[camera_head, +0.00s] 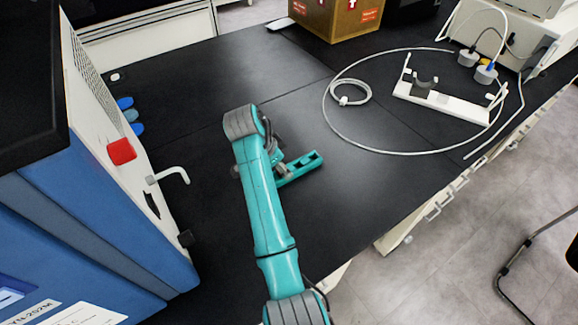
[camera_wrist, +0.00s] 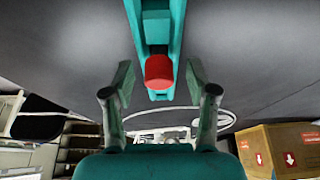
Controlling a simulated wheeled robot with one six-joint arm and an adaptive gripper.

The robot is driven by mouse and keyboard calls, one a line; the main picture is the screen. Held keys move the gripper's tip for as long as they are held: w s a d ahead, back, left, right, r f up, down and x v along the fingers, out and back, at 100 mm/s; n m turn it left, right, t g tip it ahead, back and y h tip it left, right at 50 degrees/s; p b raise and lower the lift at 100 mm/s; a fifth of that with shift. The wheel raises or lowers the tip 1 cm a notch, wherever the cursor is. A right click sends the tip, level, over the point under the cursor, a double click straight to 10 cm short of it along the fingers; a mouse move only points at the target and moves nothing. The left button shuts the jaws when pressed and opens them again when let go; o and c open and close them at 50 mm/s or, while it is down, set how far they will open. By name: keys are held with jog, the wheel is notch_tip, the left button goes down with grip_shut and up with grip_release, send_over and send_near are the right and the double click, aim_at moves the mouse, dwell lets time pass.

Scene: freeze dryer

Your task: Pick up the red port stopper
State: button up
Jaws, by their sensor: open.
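The red port stopper (camera_wrist: 158,72) sits on a long teal holder (camera_wrist: 155,12) in the wrist view. The holder also shows in the head view (camera_head: 306,165), lying on the black bench just right of my arm. My gripper (camera_wrist: 160,80) is open. Its two fingers stand on either side of the stopper, with a visible gap on both sides, and nothing is held. In the head view the stopper and most of the gripper are hidden by my arm.
A blue and white machine (camera_head: 100,230) with a red block (camera_head: 121,151) and a white bent spout stands close at left. A cardboard box (camera_head: 345,18) stands at the back. A white stand (camera_head: 450,103) and looped tubing lie at right. The bench front is clear.

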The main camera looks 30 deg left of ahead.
jog(key=shift+d, duration=0.1)
jog(key=c, duration=1)
jog(key=shift+c, duration=0.2)
